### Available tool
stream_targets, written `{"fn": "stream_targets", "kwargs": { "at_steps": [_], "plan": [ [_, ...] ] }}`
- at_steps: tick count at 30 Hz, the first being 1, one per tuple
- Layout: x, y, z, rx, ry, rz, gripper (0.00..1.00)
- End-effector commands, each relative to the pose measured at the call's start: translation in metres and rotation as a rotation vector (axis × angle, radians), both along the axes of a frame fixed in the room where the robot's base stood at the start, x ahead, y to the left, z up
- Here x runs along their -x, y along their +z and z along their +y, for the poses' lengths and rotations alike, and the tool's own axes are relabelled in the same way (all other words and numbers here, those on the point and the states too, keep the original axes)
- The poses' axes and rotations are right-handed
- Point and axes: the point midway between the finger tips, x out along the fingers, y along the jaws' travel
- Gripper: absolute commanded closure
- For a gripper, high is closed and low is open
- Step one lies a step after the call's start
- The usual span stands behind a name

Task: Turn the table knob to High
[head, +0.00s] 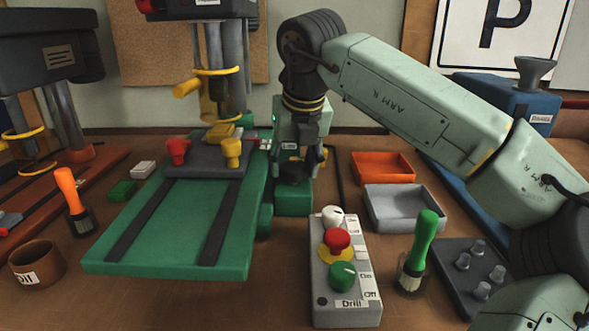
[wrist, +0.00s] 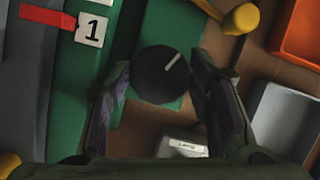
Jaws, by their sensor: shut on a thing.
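The table knob (wrist: 160,75) is a dark round knob on a green housing in the wrist view. Its white pointer line points up and to the right. It also shows in the head view (head: 293,172), low on the green block beside the drill press table. My gripper (wrist: 160,82) has one finger on each side of the knob and is shut on it. In the head view my gripper (head: 295,163) reaches down onto the knob from above. A white label (wrist: 183,145) lies below the knob in the wrist view; its small writing is hard to read.
A grey drill control box (head: 346,290) with white, red and green controls stands in front. An orange tray (head: 383,153), a grey tray (head: 372,220) and a green-handled brush (head: 428,228) are to the right. The green press table (head: 180,250) is to the left.

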Motion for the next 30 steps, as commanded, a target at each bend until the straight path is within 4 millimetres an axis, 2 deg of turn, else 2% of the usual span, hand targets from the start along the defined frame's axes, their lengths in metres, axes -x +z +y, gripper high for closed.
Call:
{"fn": "stream_targets", "kwargs": {
  "at_steps": [9, 30],
  "plan": [
    [-0.0001, -0.0007, 0.0003, -0.001, -0.080, 0.000, 0.80],
    [-0.0001, -0.0002, 0.0002, -0.001, -0.097, -0.001, 0.80]
  ]
}}
